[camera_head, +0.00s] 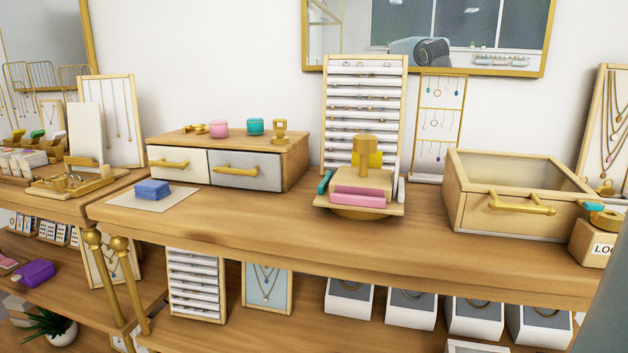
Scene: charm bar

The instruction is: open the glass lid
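The glass lid (515,169) lies flat and shut on a wooden box (470,212) at the right of the table. The lid is a pale see-through pane in a light wooden frame. A gold bar handle (522,204) sits on the box's front face. I cannot tell whether this handle belongs to the lid or to the box. The inside of the box looks pale through the glass. Neither of my grippers shows in the head view.
On the wooden table (240,238) stand a two-drawer chest (290,157), a round stand with boxes (357,213), and a ring rack (363,75). A small labelled box (588,240) stands close to the glass-lidded box on the right. The table in front of the lidded box is clear.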

